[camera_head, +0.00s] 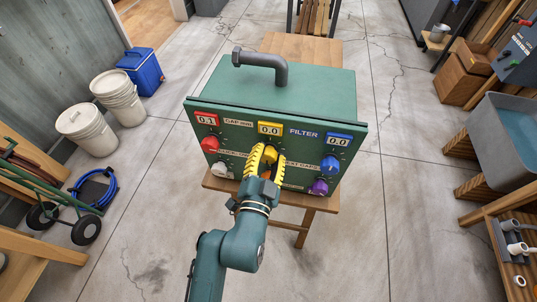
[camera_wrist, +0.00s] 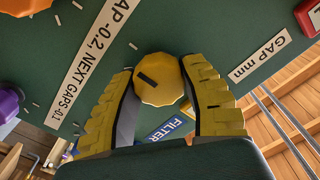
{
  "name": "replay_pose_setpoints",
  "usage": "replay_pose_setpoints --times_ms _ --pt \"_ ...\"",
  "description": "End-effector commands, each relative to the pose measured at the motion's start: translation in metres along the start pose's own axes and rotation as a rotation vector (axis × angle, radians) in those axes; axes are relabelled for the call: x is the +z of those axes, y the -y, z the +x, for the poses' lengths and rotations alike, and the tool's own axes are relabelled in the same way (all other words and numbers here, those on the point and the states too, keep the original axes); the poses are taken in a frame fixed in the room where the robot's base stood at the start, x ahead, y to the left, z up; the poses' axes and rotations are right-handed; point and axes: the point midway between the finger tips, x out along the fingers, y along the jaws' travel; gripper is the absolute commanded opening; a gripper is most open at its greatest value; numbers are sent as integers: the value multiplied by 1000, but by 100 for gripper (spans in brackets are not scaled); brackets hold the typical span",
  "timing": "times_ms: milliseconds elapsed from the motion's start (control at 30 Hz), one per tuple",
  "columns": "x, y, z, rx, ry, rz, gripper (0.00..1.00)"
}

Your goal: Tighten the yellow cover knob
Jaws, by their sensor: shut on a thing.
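The green control box (camera_head: 270,95) stands on a wooden table, its sloped front panel towards me. My gripper (camera_head: 265,155) has yellow ribbed fingers and reaches the middle of that panel. In the wrist view, the faceted yellow knob (camera_wrist: 158,80) sits between the fingertips of my gripper (camera_wrist: 165,88), with a dark slot mark on its face. The fingers are shut on it from both sides. In the head view the knob is hard to tell from the yellow fingers. The yellow display (camera_head: 269,129) above reads 0.0.
Red (camera_head: 210,143), blue (camera_head: 330,164), purple (camera_head: 319,187) and white (camera_head: 220,168) knobs flank my gripper on the panel. The red display (camera_head: 207,119) reads 0.1; the blue display (camera_head: 339,140) reads 0.0. A dark pipe (camera_head: 265,62) bends over the box top.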

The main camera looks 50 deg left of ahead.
Motion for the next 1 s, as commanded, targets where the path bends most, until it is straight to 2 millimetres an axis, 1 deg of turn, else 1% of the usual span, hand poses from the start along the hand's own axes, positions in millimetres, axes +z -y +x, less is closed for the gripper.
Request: replay_pose_setpoints --times_ms 300,333,467,733,800,867,967,1000 --pt "1 -1 0 2 3 3 8" --pt "1 -1 0 2 3 3 48" --pt "1 -1 0 2 2 2 73" --pt "0 0 0 1 1 1 73" --pt "1 0 -3 1 1 1 73" --pt "1 0 -10 1 1 0 73" --pt "1 -1 -29 2 3 0 73" --pt "2 -1 -39 2 4 1 73"
